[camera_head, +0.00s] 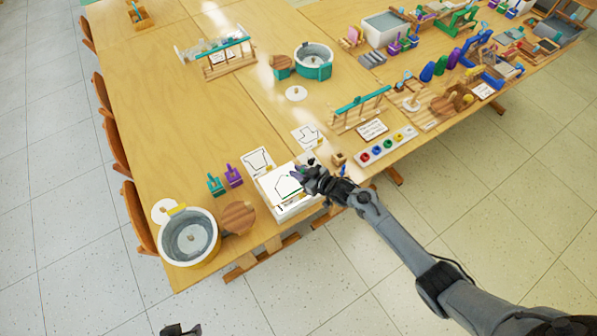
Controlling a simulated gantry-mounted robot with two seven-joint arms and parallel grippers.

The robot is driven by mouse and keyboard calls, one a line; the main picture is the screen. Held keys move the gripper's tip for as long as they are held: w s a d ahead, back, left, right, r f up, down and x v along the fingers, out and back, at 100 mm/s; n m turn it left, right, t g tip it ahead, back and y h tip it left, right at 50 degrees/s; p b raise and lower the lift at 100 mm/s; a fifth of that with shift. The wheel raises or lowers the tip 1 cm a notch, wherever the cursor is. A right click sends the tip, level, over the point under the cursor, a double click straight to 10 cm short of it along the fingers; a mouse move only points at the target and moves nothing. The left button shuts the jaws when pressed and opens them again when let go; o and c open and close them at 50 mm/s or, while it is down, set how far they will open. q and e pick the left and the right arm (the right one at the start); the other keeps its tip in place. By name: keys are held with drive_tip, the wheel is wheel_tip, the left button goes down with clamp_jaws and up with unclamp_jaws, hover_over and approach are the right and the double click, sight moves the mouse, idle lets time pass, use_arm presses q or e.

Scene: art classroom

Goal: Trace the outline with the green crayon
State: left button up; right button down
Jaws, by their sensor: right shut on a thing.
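A white sheet with a black house-like outline (283,187) lies on a low white stack or box at the table's front edge. My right gripper (300,174) is over the sheet's upper right part, shut on a slim crayon that it mostly hides; a little green shows near the fingertips. Whether the crayon tip touches the paper cannot be told. A short green mark shows along the lower part of the outline. A dark piece at the bottom edge appears to be my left gripper (180,330), far from the sheet and mostly cut off.
Two other outline sheets (257,160) (308,136) lie nearby. Left of the sheet are teal and purple stands (215,184), a round pot (189,238) and a wooden disc (239,217). A paint tray (386,147) is to the right. The table's left middle is clear.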

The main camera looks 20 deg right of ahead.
drive_tip(key=shift+f+b, duration=0.55)
drive_tip(key=shift+f, duration=0.15)
drive_tip(key=shift+r, duration=0.1)
idle(0.5)
drive_tip(key=shift+p, duration=0.3)
drive_tip(key=shift+r+p, duration=1.9)
drive_tip(key=shift+r, duration=0.1)
drive_tip(key=shift+w+f, duration=0.1)
